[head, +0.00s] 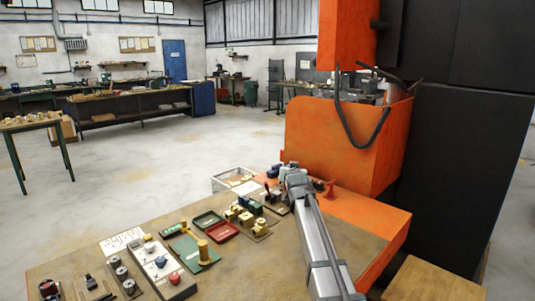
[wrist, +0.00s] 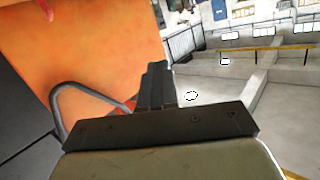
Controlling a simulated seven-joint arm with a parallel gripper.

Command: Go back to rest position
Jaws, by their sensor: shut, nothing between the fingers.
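My gripper (wrist: 156,66) is shut and empty in the wrist view, its dark fingers pressed together. In the head view my arm reaches over the right part of the table (head: 215,284). Its end lies near the table's back edge, in front of the orange machine (head: 345,140); the fingertips are too small to make out there. In the wrist view the orange machine (wrist: 100,50) fills the left side, and the fingers point past its edge toward the room.
A green tray (head: 207,219) and a red tray (head: 221,232) lie mid-table. Brass parts (head: 246,219) stand left of my arm. A control box (head: 165,268) with buttons sits at the front. A pale crate (head: 233,179) stands behind the table.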

